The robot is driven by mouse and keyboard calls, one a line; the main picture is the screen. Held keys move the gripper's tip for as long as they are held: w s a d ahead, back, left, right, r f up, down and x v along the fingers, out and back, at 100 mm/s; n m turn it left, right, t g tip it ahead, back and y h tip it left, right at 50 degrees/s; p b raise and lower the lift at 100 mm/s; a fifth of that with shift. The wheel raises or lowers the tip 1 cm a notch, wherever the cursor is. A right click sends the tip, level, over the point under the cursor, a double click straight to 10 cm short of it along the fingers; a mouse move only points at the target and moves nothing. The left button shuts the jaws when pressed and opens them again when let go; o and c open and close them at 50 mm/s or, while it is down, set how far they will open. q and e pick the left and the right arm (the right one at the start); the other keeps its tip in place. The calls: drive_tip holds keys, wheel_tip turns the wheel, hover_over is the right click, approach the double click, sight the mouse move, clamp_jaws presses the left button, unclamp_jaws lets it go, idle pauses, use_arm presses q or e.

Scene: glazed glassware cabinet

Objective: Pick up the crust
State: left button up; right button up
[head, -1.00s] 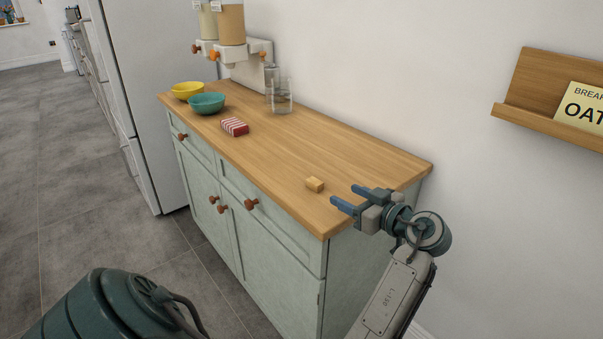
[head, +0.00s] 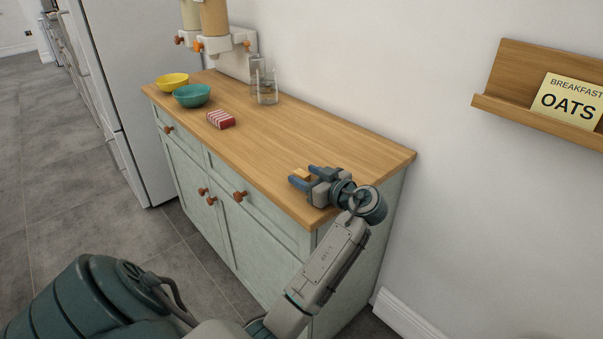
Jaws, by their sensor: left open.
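The crust, a small tan block (head: 301,174), lies on the wooden counter top (head: 270,140) near its front right end. My left gripper (head: 302,177) is open and low over the counter, with its two blue fingers on either side of the crust. The gripper hides part of the crust. I cannot tell whether the fingers touch it. My right gripper is out of view.
A red-and-white striped packet (head: 221,119), a teal bowl (head: 192,96), a yellow bowl (head: 172,82) and a clear glass (head: 266,91) stand farther back. A dispenser (head: 214,30) hangs on the wall. The middle of the counter is clear.

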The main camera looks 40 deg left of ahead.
use_arm(q)
drive_tip(key=shift+a, duration=0.3)
drive_tip(key=shift+c, duration=0.4)
drive_tip(key=c, duration=1)
